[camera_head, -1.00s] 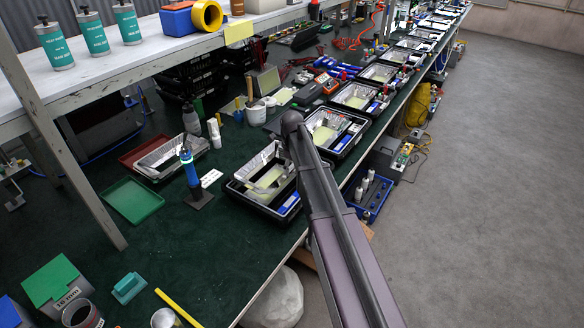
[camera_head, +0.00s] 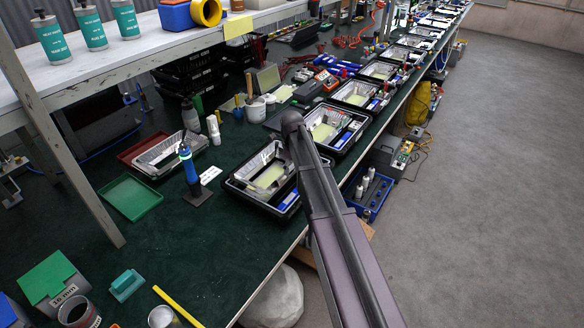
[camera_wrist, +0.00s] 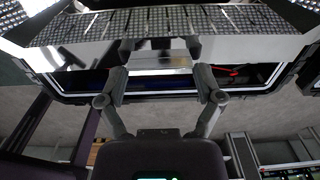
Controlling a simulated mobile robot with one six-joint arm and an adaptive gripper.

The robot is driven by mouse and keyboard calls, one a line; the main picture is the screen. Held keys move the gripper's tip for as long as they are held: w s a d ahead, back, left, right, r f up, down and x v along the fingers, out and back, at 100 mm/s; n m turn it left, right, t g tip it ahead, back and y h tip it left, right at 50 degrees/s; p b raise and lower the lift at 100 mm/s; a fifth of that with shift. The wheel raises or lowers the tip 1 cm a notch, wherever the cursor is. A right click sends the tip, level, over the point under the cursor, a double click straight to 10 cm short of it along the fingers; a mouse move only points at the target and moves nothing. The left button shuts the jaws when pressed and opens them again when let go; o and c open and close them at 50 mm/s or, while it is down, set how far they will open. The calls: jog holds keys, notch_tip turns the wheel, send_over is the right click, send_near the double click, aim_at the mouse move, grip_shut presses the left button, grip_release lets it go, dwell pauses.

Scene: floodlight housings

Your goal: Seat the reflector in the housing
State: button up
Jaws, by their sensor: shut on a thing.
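The silver reflector (camera_head: 250,166) lies low within the outline of the black housing (camera_head: 240,197) at the nearest station of the green bench. I cannot tell whether it is fully down on all sides. In the wrist view the dimpled reflector (camera_wrist: 215,22) fills the top, with the dark housing rim (camera_wrist: 75,97) just beyond its near wall. My gripper (camera_wrist: 160,58) is shut on that near wall of the reflector. In the head view my arm hides the gripper and the housing's right part.
A blue-and-black tool (camera_head: 188,165) on a stand is left of the housing. Behind it a red tray (camera_head: 132,152) holds another silver reflector (camera_head: 172,149). A green tray (camera_head: 130,197) lies farther left. More housings line the bench behind.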

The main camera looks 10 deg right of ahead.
jog(key=shift+f+b, duration=2)
jog(key=shift+f, duration=0.1)
jog(key=o, duration=0.9)
jog(key=shift+o, duration=0.2)
jog(key=shift+r, duration=0.15)
notch_tip(320, 180, up, 12)
jog(key=p, duration=1.2)
jog(key=shift+s+f, duration=0.1)
jog(key=shift+f, duration=0.1)
dwell(0.6)
jog(key=s+a+n, duration=0.1)
jog(key=s+n, duration=2.5)
jog(key=n, duration=0.1)
